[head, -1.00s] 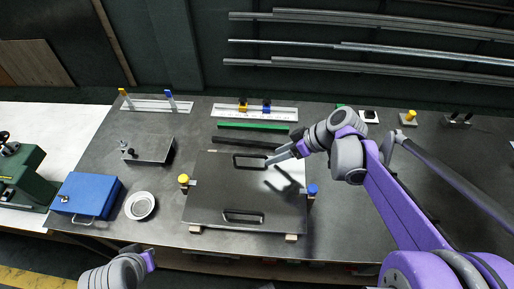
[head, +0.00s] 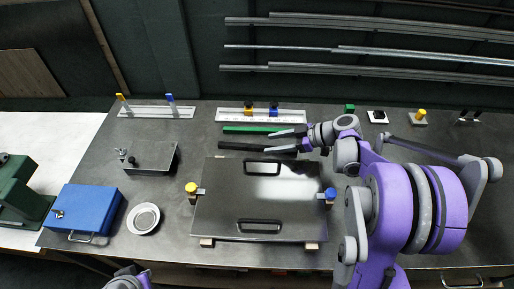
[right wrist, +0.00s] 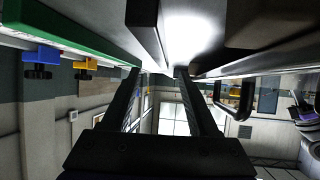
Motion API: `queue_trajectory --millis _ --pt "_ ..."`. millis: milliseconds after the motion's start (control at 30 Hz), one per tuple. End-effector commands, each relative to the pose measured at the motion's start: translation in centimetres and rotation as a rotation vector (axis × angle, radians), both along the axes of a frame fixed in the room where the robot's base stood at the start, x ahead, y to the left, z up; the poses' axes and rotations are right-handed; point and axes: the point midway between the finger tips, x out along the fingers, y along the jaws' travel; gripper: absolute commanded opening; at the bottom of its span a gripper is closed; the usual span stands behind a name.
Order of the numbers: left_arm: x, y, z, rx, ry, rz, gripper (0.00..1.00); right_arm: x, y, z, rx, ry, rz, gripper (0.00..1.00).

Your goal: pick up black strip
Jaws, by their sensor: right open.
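The black strip (head: 240,147) lies on the dark table, between the green strip and the plate with two handles. Its right end is close to my right gripper (head: 268,142), which reaches in from the right. That gripper is open, with its two fingers apart and pointing left, one on the green strip's side and one by the black strip. In the right wrist view the black strip (right wrist: 146,22) runs down toward the gap between the open fingers (right wrist: 158,75). Whether it touches a finger I cannot tell. Only a piece of my left arm shows at the bottom edge; its gripper is not seen.
The green strip (head: 245,129) lies just behind the black strip. The handled plate (head: 215,215) lies in front, with yellow (head: 192,188) and blue (head: 331,194) knobs. A white rail (head: 232,115) is behind. A blue box (head: 88,208) and a round dish (head: 143,218) stand left.

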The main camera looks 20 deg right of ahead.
Motion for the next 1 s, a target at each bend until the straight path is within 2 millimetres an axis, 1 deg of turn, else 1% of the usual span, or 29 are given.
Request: queue_trajectory --millis 200,300,400,600,667,700,767,800,933,967,1000 --pt "0.0 0.0 0.0 0.000 0.000 0.000 0.00 1.5 2.4 -1.8 0.001 0.001 0.004 0.60" --pt "0.0 0.0 0.0 0.000 0.000 0.000 0.00 2.1 3.1 -2.3 0.000 0.000 0.002 0.60" --pt "0.0 0.0 0.0 0.000 0.000 0.000 0.00 2.4 3.4 -2.6 0.000 0.002 0.000 0.60" --pt "0.0 0.0 0.0 0.000 0.000 0.000 0.00 2.4 3.4 -2.6 0.000 0.001 0.000 0.60" --pt "0.0 0.0 0.0 0.000 0.000 0.000 0.00 2.4 3.4 -2.6 0.000 0.001 0.000 0.51" --pt "0.0 0.0 0.0 0.000 0.000 0.000 0.00 2.4 3.4 -2.6 0.000 0.001 0.000 0.44" --pt "0.0 0.0 0.0 0.000 0.000 0.000 0.00 2.4 3.4 -2.6 0.000 0.001 0.000 0.33" --pt "0.0 0.0 0.0 0.000 0.000 0.000 0.00 2.4 3.4 -2.6 0.000 0.001 0.000 0.26" --pt "0.0 0.0 0.0 0.000 0.000 0.000 0.00 2.4 3.4 -2.6 0.000 0.001 0.000 0.03" --pt "0.0 0.0 0.0 0.000 0.000 0.000 0.00 2.4 3.4 -2.6 0.000 0.001 0.000 0.00" --pt "0.0 0.0 0.0 0.000 0.000 0.000 0.00 2.4 3.4 -2.6 0.000 0.001 0.000 0.00"
